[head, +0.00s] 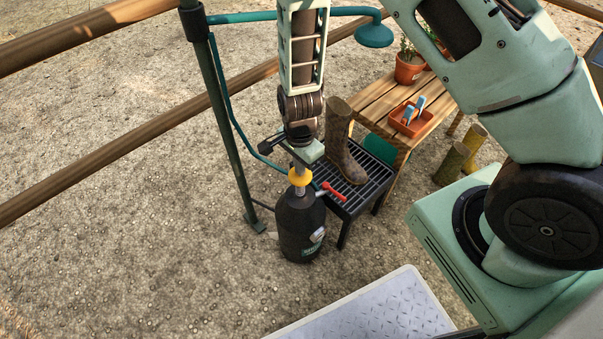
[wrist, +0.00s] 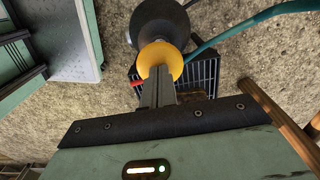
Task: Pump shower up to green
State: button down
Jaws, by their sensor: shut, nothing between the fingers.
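The pump shower's dark tank (head: 300,228) stands upright on the gravel, with a yellow pump knob (head: 300,178) on top. A small pale round part, perhaps a gauge (head: 318,235), is on its side; its reading is too small to tell. My gripper (head: 302,166) points down, right at the knob. In the wrist view, the shut fingers (wrist: 158,88) end over the edge of the yellow knob (wrist: 160,59), with nothing between them. I cannot tell whether they touch it. A teal hose (head: 227,100) leads to the shower head (head: 374,34) on a green post (head: 219,100).
A red lever (head: 334,191) sticks out close to the knob. A wooden bench (head: 376,97) holds a red tray (head: 410,120) and a potted plant (head: 409,68). Gravel left of the post is clear.

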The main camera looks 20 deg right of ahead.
jog(key=shift+f+b, duration=1.25)
jog(key=shift+f, duration=1.15)
jog(key=shift+r, duration=0.2)
notch_tip(320, 180, up, 5)
jog(key=p, duration=0.5)
